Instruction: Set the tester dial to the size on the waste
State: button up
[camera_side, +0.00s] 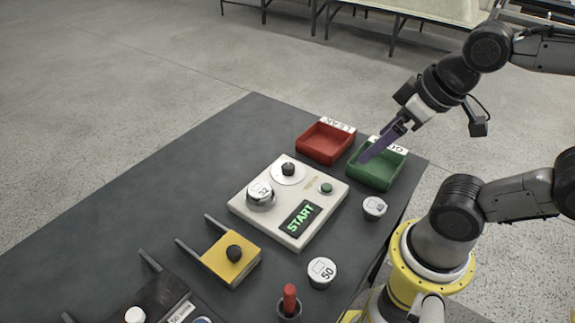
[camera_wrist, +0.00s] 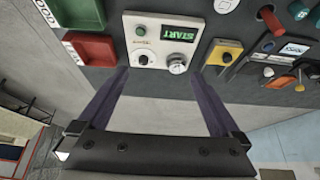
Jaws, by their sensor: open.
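The tester (camera_side: 258,223) is a cream box on the dark table. Its black dial knob (camera_side: 288,168) sits on a pale disc at the back corner; the pointer setting is too small to read. A round metal waste (camera_side: 261,195) sits on the tester, its label seeming to read 32. The tester's display (camera_side: 301,217) shows START in green, beside a green button (camera_side: 327,188). My gripper (camera_side: 366,157) is open and empty, in the air over the green tray's area. The wrist view shows both fingers apart (camera_wrist: 160,72), with the knob (camera_wrist: 143,59) and waste (camera_wrist: 178,66) beyond.
A red tray (camera_side: 301,145) and a green tray (camera_side: 356,174) stand behind the tester. A waste marked 50 (camera_side: 322,271) and another waste (camera_side: 375,207) stand to the right. A yellow fixture (camera_side: 228,262) and red-handled tool (camera_side: 290,298) are at the front. The table's left side is clear.

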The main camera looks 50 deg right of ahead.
jog(key=c, duration=0.4)
jog(key=w+r+m, duration=0.4)
jog(key=w+m, duration=0.1)
jog(key=m, duration=0.2)
jog(key=m+g, duration=0.6)
jog(key=m, duration=0.2)
send_over(288, 166)
notch_tip(288, 166, down, 12)
notch_tip(288, 166, down, 14)
jog(key=shift+f, duration=0.1)
jog(key=shift+c, duration=0.4)
grip_shut()
